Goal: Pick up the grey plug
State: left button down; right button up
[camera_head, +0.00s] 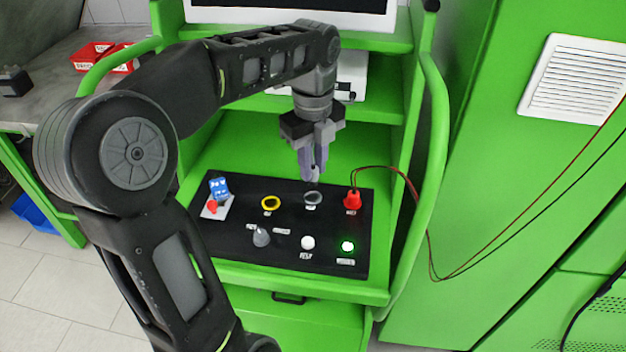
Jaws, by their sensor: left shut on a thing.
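My left gripper (314,165) reaches down over the black panel (230,250). It is shut on the grey plug, which is small and mostly hidden between the fingers. The fingertips are just above a grey ring socket (313,198) in the panel's back row. I cannot tell whether the plug's lower end touches the socket. My right gripper is not in view.
The panel also bears a yellow ring (271,203), a red plug (353,200) with red and black cables, a grey cone-shaped part (261,238), a white button (307,242), a lit green button (347,246) and a blue-and-red switch (219,190). Green cart rails (438,150) flank it.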

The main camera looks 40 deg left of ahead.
aim_at(313, 168)
pick_arm(q)
notch_tip(313, 168, up, 4)
jog(key=shift+r+p, duration=0.2)
jog(key=shift+p, duration=0.95)
